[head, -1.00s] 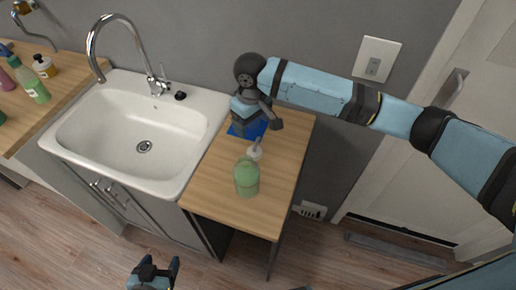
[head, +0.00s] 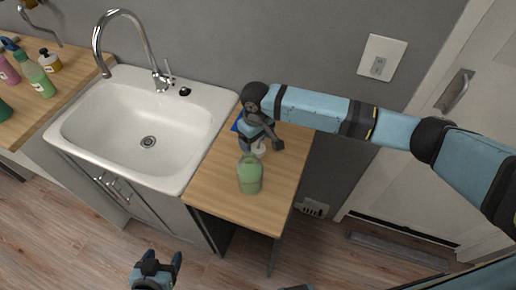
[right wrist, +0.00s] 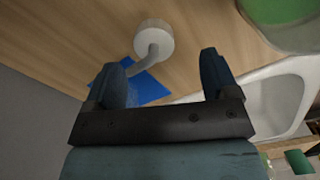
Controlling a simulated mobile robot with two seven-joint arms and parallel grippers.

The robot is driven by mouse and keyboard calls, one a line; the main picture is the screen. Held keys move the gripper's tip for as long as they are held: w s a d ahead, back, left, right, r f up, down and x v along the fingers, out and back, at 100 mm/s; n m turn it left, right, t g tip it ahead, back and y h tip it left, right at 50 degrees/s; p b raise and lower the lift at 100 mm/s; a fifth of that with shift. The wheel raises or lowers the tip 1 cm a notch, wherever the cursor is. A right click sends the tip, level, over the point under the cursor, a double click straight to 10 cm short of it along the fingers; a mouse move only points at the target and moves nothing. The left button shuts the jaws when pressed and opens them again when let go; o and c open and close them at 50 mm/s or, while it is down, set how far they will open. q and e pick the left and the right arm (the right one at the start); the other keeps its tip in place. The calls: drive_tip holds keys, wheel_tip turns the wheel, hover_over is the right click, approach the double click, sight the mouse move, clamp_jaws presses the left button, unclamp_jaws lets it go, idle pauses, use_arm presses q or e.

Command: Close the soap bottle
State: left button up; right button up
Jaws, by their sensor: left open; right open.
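The green soap bottle (head: 249,176) stands upright on the wooden counter (head: 225,197) right of the sink. It also shows, partly cut off, at the top right of the right wrist view (right wrist: 283,12). A white pump top (head: 259,150) with a bent spout rests on the counter just behind the bottle, apart from it. In the right wrist view the pump top (right wrist: 153,38) lies ahead of and between the fingers. My right gripper (head: 263,144) is open and empty, close to the pump top. My left gripper (head: 164,262) is open and empty, low in front of the sink cabinet.
A blue flat item (right wrist: 142,88) lies on the counter, mostly hidden by my right gripper in the head view. The white sink (head: 132,130) with its tall faucet is to the left. Several bottles (head: 38,80) stand on the far-left counter. A wall stands behind.

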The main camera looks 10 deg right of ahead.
sight(258, 148)
drive_tip(key=shift+f, duration=0.1)
drive_tip(key=f, duration=0.5)
drive_tip(key=shift+w+d+p, duration=0.25)
drive_tip(key=shift+d+p, duration=0.05)
drive_tip(key=shift+d, duration=0.05)
drive_tip(key=c, duration=1)
drive_tip(key=shift+r, duration=0.1)
drive_tip(key=shift+c, duration=0.2)
wheel_tip(258, 148, up, 20)
drive_tip(key=shift+b, duration=0.35)
